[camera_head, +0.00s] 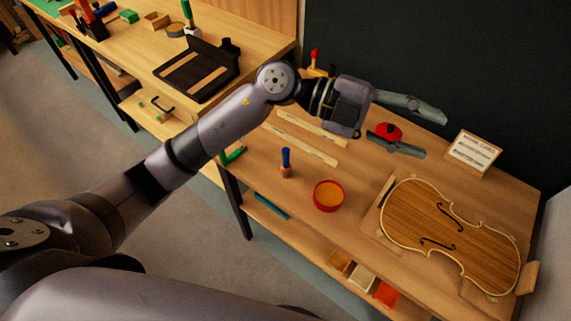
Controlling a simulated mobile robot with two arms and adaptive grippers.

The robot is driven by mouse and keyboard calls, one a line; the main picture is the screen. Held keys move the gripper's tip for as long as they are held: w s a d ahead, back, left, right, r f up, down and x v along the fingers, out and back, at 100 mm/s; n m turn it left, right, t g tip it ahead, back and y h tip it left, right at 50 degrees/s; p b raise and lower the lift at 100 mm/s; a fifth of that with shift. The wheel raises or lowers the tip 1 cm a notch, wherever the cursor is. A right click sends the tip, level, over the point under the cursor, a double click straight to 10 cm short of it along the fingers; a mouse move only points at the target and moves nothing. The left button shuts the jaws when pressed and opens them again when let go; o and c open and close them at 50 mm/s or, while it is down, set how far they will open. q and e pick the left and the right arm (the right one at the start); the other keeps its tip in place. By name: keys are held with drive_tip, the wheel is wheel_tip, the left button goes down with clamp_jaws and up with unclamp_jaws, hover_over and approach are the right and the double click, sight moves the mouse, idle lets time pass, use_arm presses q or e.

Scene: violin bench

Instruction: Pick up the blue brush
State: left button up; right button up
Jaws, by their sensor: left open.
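A blue brush (286,160) stands upright on the bench, with a blue upper part and a paler brown lower part. My left arm reaches in from the left above the bench. My left gripper (436,138) is open, its two grey fingers spread and pointing right. It is up and to the right of the brush in the picture, well apart from it. Nothing is held between the fingers. My right gripper is out of view.
A red bowl with orange contents (328,207) stands just right of the brush. A violin body (440,232) lies at the right. A red object (385,131) shows between my fingers. Wooden strips (301,145) lie behind the brush. A dark wall (420,60) rises behind the bench.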

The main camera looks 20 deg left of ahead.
use_arm(q)
drive_tip(key=w+a+f+y, duration=0.2)
drive_tip(key=a+f+y, duration=0.3)
drive_tip(key=f+y, duration=0.15)
drive_tip(key=n+t+y, duration=0.1)
drive_tip(key=n+y, duration=0.3)
drive_tip(key=y, duration=0.7)
hover_over(286, 150)
drive_tip(key=a, duration=0.1)
wheel_tip(286, 150, down, 3)
drive_tip(key=f+p, duration=0.2)
drive_tip(key=f, duration=0.9)
drive_tip(key=shift+w+p, duration=0.2)
drive_tip(key=shift+p, duration=0.15)
drive_tip(key=f, duration=0.1)
drive_tip(key=f+p, duration=0.1)
drive_tip(key=f, duration=0.1)
drive_tip(key=d+f+p, duration=0.1)
drive_tip(key=shift+s+f, duration=0.25)
drive_tip(key=shift+f, duration=0.15)
drive_tip(key=shift+w+f, duration=0.1)
drive_tip(key=shift+f, duration=0.25)
drive_tip(key=shift+c, duration=0.2)
clamp_jaws()
